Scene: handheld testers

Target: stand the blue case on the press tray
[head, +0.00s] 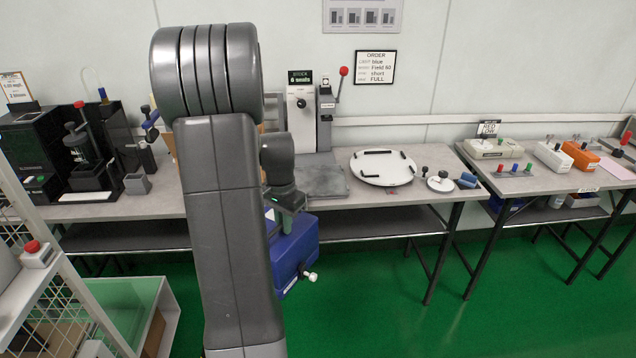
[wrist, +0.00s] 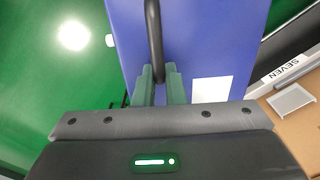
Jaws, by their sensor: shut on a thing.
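The blue case (head: 290,256) hangs below my gripper (head: 286,208), in front of the bench and above the green floor. It has a white knob on its lower right side, and my arm hides part of it. In the wrist view my gripper (wrist: 160,85) is shut on the dark handle of the blue case (wrist: 215,40), which shows a white label. A grey flat slab (head: 322,182), which looks like the press tray, lies on the bench before the white press (head: 301,108). The slab's left part is hidden behind my arm.
A white round turntable (head: 383,168) with black grips stands right of the slab. Small tools (head: 440,182) lie beside it. Black machines (head: 85,150) stand on the left. The bench's front edge lies behind the case. A white mesh rack (head: 60,290) stands at lower left.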

